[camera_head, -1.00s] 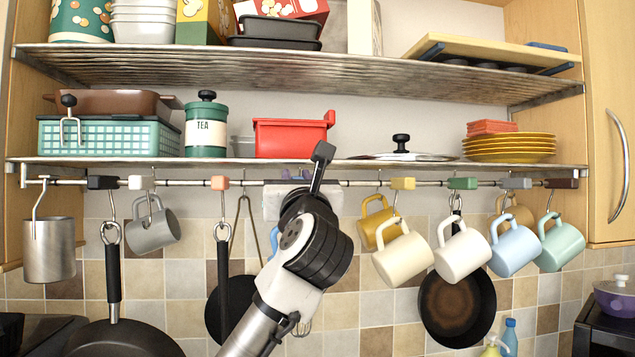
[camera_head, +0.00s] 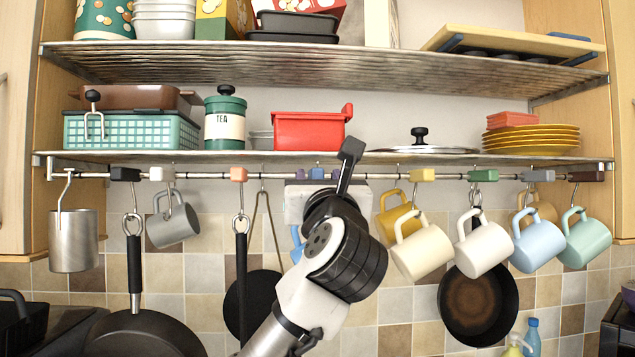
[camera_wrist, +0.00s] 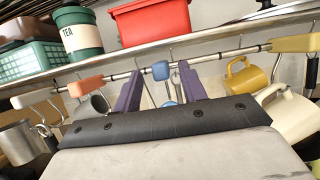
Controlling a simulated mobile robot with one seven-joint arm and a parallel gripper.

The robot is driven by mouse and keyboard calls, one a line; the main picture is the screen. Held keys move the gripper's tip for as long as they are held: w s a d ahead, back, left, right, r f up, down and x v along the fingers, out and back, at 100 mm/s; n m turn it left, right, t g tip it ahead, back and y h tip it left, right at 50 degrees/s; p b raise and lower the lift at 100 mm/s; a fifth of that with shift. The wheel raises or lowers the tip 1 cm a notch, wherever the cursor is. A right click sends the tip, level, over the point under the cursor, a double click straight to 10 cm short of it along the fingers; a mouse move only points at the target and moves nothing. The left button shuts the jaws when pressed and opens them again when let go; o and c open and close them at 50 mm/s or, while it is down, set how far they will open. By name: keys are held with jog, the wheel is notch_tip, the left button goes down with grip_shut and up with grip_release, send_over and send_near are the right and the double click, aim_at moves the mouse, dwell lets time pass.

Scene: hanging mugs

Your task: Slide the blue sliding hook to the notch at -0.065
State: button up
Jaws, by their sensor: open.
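The blue sliding hook (camera_wrist: 161,70) is a small blue block on the metal rail, seen in the wrist view between my two purple fingers. In the head view only a bit of the blue hook (camera_head: 317,173) shows above my gripper's pale body. My gripper (camera_wrist: 160,72) is open, with one finger on each side of the hook; I cannot tell whether either finger touches it. A blue mug (camera_head: 297,243) shows partly behind my arm in the head view, below the hook. In the head view my arm hides most of the gripper (camera_head: 318,175).
An orange hook (camera_head: 238,174) with a hanging pan is to the left on the rail. A yellow hook (camera_head: 422,175) with mugs below is to the right. The lower shelf (camera_head: 400,159) runs just above the rail, with a red bin (camera_head: 308,131) on it.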

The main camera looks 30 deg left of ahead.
jog(key=b+v, duration=0.3)
jog(key=v, duration=0.6)
jog(key=shift+s+d, duration=0.2)
jog(key=shift+s, duration=0.1)
jog(key=shift+f, duration=0.1)
